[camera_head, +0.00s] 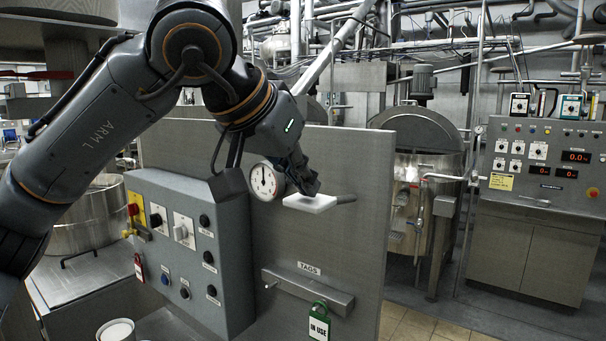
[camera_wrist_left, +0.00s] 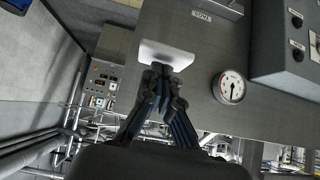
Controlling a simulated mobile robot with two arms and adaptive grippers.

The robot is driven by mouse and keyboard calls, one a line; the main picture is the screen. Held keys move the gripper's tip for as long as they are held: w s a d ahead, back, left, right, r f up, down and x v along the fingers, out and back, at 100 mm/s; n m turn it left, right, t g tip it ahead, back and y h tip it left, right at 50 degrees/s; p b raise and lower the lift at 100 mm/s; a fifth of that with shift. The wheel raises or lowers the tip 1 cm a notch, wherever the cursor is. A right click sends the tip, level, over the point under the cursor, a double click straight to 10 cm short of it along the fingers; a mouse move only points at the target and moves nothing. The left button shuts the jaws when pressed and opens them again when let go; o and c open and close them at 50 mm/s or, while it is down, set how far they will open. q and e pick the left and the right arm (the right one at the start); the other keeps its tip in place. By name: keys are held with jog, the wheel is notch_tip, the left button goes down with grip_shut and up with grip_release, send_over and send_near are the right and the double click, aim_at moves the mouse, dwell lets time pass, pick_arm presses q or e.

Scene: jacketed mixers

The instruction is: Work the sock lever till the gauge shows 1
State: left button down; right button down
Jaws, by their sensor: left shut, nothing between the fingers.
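The white block also shows in the left wrist view (camera_wrist_left: 165,55). My left gripper (camera_head: 312,187) is shut and empty, its tips just above the block; whether they touch it I cannot tell. The fingers also show in the left wrist view (camera_wrist_left: 162,72). The round white gauge (camera_head: 266,181) sits left of the block, its needle pointing roughly upward; its numbers are too small to read. My right gripper is out of view.
A grey control box (camera_head: 190,245) with knobs and a red-yellow switch stands left of the gauge. A metal TAGS holder (camera_head: 308,291) with a green tag (camera_head: 319,322) is below the block. A steel vessel (camera_head: 425,180) and a control cabinet (camera_head: 535,185) stand behind, to the right.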

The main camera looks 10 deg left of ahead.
pick_arm(q)
jog(key=shift+w+d, duration=0.1)
jog(key=shift+f+b, duration=0.25)
jog(key=shift+b, duration=0.15)
notch_tip(320, 180, down, 8)
jog(key=s+t+h+b, duration=0.1)
jog(key=t+b, duration=0.2)
jog(key=b, duration=0.9)
jog(key=shift+s+a+r+t+h+b, duration=0.25)
jog(key=shift+s+a+t+h+b, duration=0.05)
jog(key=shift+t+b, duration=0.1)
jog(key=shift+f, duration=0.1)
